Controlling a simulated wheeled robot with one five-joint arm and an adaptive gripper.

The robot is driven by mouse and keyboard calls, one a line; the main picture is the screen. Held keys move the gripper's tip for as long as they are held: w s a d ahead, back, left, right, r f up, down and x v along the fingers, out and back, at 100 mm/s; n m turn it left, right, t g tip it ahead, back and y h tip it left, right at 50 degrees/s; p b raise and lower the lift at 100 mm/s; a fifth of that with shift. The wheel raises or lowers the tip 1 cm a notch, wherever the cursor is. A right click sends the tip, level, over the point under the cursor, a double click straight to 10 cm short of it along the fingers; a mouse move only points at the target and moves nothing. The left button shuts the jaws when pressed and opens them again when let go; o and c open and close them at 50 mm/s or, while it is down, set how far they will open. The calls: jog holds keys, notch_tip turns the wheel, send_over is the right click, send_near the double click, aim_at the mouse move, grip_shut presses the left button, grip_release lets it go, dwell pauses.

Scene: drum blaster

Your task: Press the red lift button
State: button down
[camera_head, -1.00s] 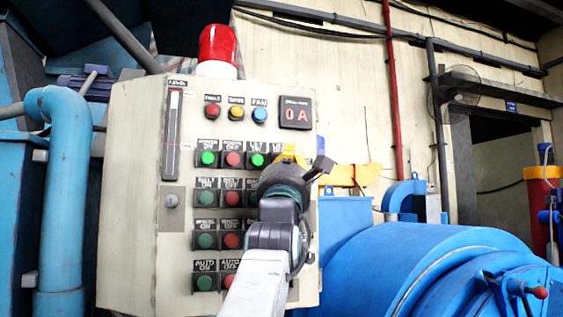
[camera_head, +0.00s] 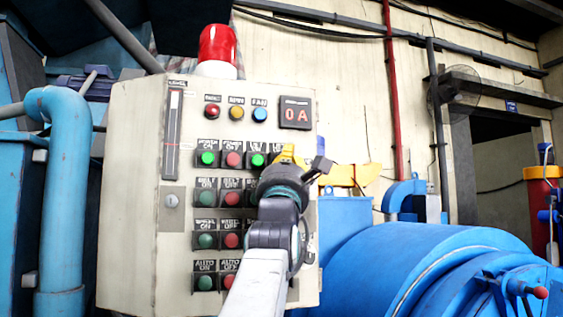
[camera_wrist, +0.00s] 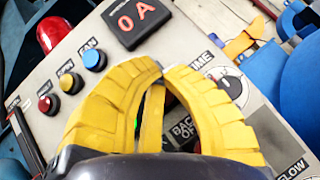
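The control panel (camera_head: 140,200) stands at the left in the head view, with rows of green and red buttons. The visible red buttons include one in the top row (camera_head: 232,159). Labels are too small to read surely, so I cannot tell which button is the lift one. My gripper (camera_head: 287,156) is in front of the panel's upper right and covers its right-hand buttons. In the wrist view, my gripper's yellow fingers (camera_wrist: 158,66) meet at their tips, with nothing seen held. A green glow (camera_wrist: 137,124) shows between them. Contact with a button cannot be seen.
A red display reading 0A (camera_head: 296,113) and a red beacon (camera_head: 218,47) are at the panel's top. Red, yellow and blue buttons (camera_wrist: 95,59) sit left of my fingers in the wrist view. A large blue machine (camera_head: 430,270) is right of the panel. A blue pipe (camera_head: 64,190) is left.

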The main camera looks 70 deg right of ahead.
jog(key=shift+w+d, duration=0.3)
jog(key=shift+d, duration=0.15)
dwell(0.8)
jog(key=shift+s+a, duration=0.1)
jog(key=shift+a, duration=0.05)
jog(key=shift+s+a+b, duration=0.35)
jog(key=shift+a+b, duration=0.05)
jog(key=shift+a, duration=0.2)
dwell(0.4)
